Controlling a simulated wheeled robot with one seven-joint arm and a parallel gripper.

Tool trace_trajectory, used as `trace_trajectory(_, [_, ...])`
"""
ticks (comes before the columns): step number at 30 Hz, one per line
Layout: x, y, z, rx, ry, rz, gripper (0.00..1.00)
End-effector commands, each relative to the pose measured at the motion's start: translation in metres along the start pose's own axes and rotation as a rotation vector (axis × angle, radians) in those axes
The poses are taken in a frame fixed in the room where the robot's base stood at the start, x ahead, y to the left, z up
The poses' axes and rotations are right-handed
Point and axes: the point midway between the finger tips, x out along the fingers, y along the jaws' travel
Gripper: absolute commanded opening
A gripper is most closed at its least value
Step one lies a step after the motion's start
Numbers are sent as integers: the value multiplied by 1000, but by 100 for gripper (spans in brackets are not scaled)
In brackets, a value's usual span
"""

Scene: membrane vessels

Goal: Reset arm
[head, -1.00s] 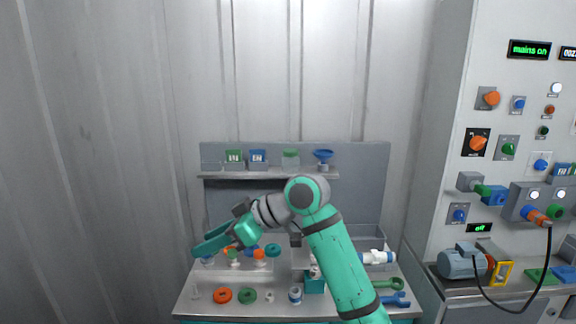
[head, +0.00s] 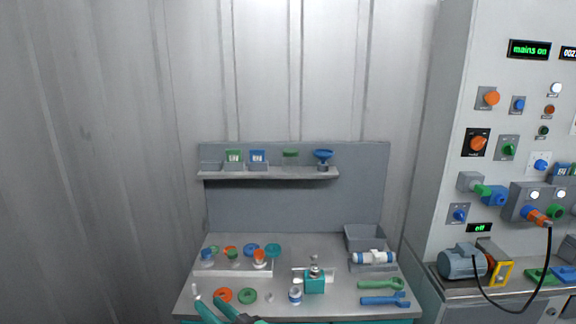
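Part of my arm, teal with a dark grey section, shows at the bottom edge left of centre, low over the front of the bench (head: 330,308). The teal piece (head: 212,313) there may be my gripper, but the frame cuts it off. I cannot tell whether it is open or shut, and I see nothing held in it. The rest of the arm is out of view.
A grey tray with small coloured fittings, rings (head: 222,295), a teal block fixture (head: 315,283), a white-blue vessel (head: 373,258), a grey bin (head: 364,238) and wrenches (head: 383,300) occupy the bench. A shelf (head: 268,173) stands behind; a control panel (head: 510,130) is at right.

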Motion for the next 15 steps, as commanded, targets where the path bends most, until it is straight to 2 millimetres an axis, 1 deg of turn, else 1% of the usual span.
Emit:
trace_trajectory(1, [-6, 4, 17, 27, 17, 30, 37])
trace_trajectory(5, [-24, 14, 51, 75, 63, 117, 37])
trace_trajectory(8, [-42, 20, 77, 105, 93, 186, 37])
trace_trajectory(14, [-85, 28, 128, 142, 138, 326, 37])
trace_trajectory(15, [-95, 29, 138, 146, 145, 355, 37])
